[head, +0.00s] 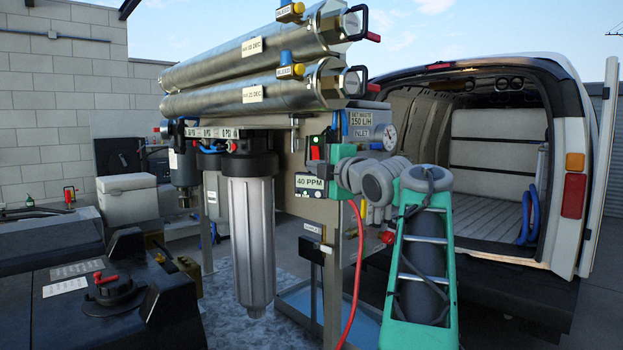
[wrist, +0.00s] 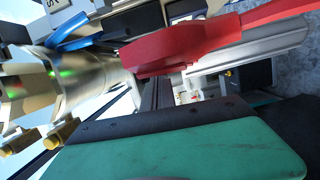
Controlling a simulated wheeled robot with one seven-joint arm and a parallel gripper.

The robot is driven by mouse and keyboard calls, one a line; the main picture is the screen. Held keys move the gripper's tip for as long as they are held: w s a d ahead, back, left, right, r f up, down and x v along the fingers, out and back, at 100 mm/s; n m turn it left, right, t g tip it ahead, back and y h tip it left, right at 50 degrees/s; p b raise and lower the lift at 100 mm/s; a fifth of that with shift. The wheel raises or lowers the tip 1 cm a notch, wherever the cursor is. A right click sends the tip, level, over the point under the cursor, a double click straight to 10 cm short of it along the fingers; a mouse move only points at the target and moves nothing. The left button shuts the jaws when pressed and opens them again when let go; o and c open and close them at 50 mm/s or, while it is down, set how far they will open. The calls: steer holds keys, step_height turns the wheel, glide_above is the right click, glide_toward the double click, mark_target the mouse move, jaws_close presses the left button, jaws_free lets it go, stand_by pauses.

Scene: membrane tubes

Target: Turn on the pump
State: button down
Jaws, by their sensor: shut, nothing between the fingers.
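A red switch (head: 317,149) sits on the front panel of the filter rig, just above a small display (head: 309,182) reading 40 PPM. I take it to be the pump switch; its on or off position is too small to tell. My gripper (head: 338,165) is shut and empty, close to the panel just right of the switch and display. Whether it touches the panel cannot be told. In the wrist view, a green part of my gripper fills the bottom. A large red part (wrist: 185,48) lies just beyond it; I cannot tell what it is.
Two steel membrane tubes (head: 240,83) with valves run above the panel. A pressure gauge (head: 389,137) is at right. An open van (head: 500,150) stands behind.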

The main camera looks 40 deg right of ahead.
steer(key=s, duration=0.2)
steer(key=s+a+b, duration=0.1)
steer(key=s, duration=0.2)
steer(key=shift+f, duration=0.1)
